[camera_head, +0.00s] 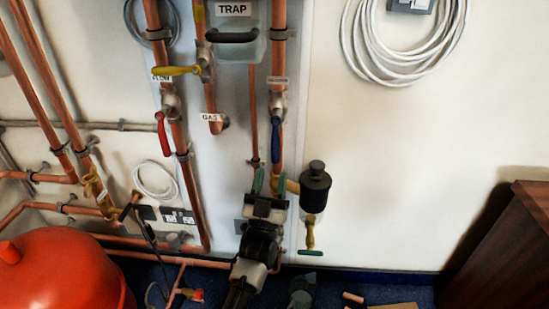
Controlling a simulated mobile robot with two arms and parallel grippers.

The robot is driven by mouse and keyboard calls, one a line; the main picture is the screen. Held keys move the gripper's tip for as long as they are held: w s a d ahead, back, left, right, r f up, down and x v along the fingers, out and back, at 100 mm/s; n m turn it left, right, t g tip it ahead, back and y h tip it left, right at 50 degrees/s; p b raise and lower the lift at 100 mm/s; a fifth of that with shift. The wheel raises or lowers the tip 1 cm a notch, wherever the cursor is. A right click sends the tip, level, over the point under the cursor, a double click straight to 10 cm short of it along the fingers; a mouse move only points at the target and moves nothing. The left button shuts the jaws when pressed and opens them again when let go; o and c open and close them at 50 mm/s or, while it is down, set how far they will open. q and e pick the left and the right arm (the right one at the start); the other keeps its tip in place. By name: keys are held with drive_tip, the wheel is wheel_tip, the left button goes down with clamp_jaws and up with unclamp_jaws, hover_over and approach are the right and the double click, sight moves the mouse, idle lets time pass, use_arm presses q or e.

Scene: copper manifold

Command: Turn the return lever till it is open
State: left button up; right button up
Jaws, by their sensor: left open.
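The handle hangs down, roughly in line with the pipe. My left gripper (266,183) reaches up from the bottom of the view. Its green-tipped fingers are open, just below the blue handle's lower end, with nothing seen between them. Whether they touch the pipe behind is unclear. My right gripper is not seen.
A red lever (161,133) and a yellow lever (178,70) sit on the pipes to the left. A black-topped canister (315,186) hangs close right of my gripper. A red tank (62,272) stands lower left, a wooden cabinet (505,250) lower right.

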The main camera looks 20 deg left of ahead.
use_arm(q)
drive_tip(key=v, duration=0.3)
drive_tip(key=shift+s+f, duration=0.3)
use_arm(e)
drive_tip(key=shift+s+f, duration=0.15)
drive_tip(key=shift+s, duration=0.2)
